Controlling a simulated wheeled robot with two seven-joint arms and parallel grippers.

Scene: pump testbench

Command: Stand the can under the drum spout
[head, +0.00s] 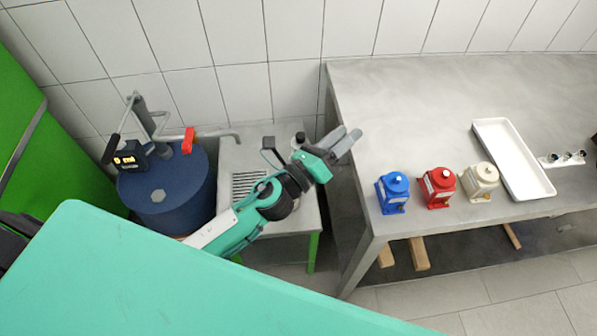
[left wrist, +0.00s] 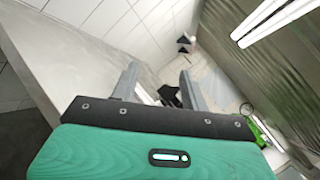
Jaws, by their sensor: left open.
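The blue drum (head: 165,195) stands at the left with a display reading 0 ml on top. Its grey spout (head: 222,134) reaches right over a low metal stand (head: 240,160) with a slotted grate. My left gripper (head: 347,141) is to the right of the stand, near the table's left end, open with nothing seen held. Its two apart fingers also show in the left wrist view (left wrist: 160,80). My right gripper is not in view.
A grey table (head: 425,100) fills the right. Blue (head: 392,192), red (head: 437,187) and cream (head: 480,181) capped units stand along its front edge. A white tray (head: 541,180) lies right of them. The table's back left is clear.

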